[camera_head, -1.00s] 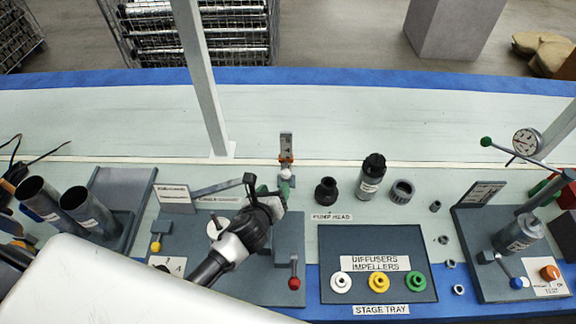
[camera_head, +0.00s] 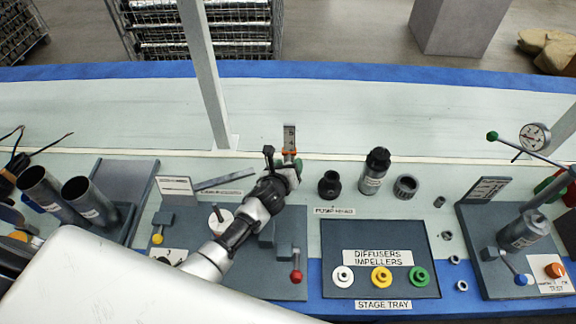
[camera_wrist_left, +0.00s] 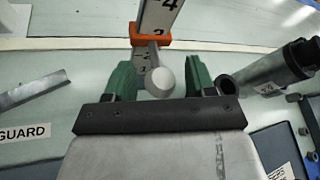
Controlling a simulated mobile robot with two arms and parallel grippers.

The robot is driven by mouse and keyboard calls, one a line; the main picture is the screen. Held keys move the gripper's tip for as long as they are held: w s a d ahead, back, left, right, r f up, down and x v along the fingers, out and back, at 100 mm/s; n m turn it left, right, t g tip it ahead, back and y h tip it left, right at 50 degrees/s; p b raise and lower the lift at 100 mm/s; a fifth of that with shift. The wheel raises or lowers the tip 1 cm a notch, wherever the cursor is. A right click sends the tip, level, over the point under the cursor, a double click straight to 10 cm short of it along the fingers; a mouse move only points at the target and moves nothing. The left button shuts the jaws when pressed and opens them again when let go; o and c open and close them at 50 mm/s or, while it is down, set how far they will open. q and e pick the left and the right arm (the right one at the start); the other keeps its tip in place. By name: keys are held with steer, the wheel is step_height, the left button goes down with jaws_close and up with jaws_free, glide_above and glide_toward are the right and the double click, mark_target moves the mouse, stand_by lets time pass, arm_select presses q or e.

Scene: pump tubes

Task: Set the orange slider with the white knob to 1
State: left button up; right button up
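The orange slider (camera_wrist_left: 150,41) sits on an upright white numbered scale (camera_wrist_left: 162,12) in the left wrist view. A 4 shows above it; the marks below are partly hidden by the white knob (camera_wrist_left: 161,82) and its stem. The slider (camera_head: 290,151) and scale (camera_head: 289,134) also show in the head view, where my gripper covers the knob. My left gripper (camera_wrist_left: 160,80) is open, with one green finger on each side of the knob and gaps showing on both sides. In the head view, the left gripper (camera_head: 288,164) is at the scale's foot. My right gripper is out of view.
A red-knobbed lever (camera_head: 296,275) is in front. The stage tray (camera_head: 335,237) lies front right. The bench behind the scale is clear, apart from a grey post (camera_head: 207,80).

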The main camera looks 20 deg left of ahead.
arm_select(q)
jaws_close()
step_height(320, 180, down, 4)
steer(key=b, duration=0.4)
steer(key=shift+f, duration=0.2)
steer(key=shift+o, duration=0.4)
jaws_free()
steer(key=shift+r, duration=0.1)
steer(key=p+v, duration=0.2)
steer(key=v, duration=0.9)
steer(key=shift+w, duration=0.1)
